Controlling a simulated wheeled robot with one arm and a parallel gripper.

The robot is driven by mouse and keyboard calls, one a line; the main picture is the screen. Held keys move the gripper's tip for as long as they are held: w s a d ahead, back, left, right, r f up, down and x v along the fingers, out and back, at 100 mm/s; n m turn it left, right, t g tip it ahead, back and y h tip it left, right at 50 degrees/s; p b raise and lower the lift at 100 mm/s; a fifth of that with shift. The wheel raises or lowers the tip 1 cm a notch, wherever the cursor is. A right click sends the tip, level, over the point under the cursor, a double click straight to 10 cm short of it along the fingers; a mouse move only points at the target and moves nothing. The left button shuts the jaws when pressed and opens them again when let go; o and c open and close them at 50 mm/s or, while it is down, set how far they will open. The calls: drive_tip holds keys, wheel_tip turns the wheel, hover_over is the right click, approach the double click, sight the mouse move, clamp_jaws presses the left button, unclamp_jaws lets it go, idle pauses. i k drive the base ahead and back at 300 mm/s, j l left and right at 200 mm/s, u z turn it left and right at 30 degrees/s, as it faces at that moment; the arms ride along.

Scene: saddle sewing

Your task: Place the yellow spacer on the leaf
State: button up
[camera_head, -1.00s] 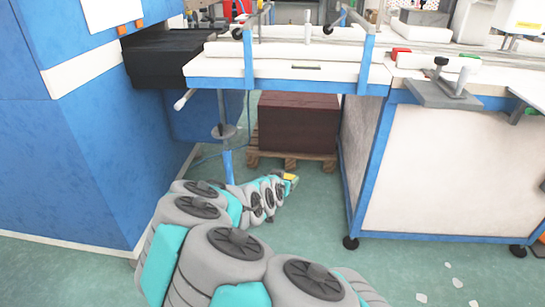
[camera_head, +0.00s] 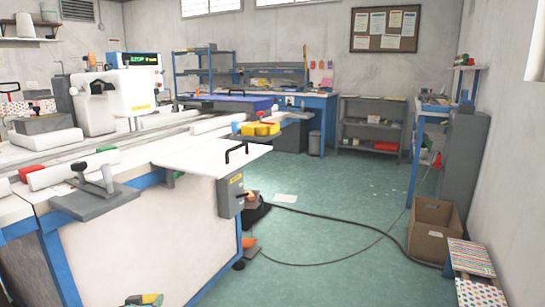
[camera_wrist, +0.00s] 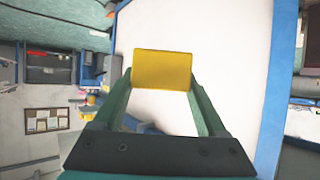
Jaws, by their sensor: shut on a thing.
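The yellow spacer (camera_wrist: 162,68) is a flat block held between the two green fingers of my gripper (camera_wrist: 161,82) in the wrist view. In the head view only the tip of my gripper (camera_head: 144,299) shows at the bottom edge, low in front of the bench's white side panel. The leaf appears to be the flat white panel (camera_head: 205,158) at the bench's near right end, with a black handle at its far edge. Its top looks mostly bare. The spacer is apart from it and lower.
A grey clamp plate (camera_head: 95,203) sits on the bench left of the leaf. A grey switch box (camera_head: 231,194) hangs below the leaf's right edge. A black cable (camera_head: 335,222) crosses the green floor. A cardboard box (camera_head: 434,230) stands at right. The middle floor is otherwise largely open.

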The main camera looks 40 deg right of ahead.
sight(209, 152)
drive_tip(key=i+j+z, duration=0.2)
drive_tip(key=j+z, duration=0.2)
drive_tip(key=i+j+z, duration=0.15)
drive_tip(key=j+z, duration=0.6)
drive_tip(key=i+j, duration=0.05)
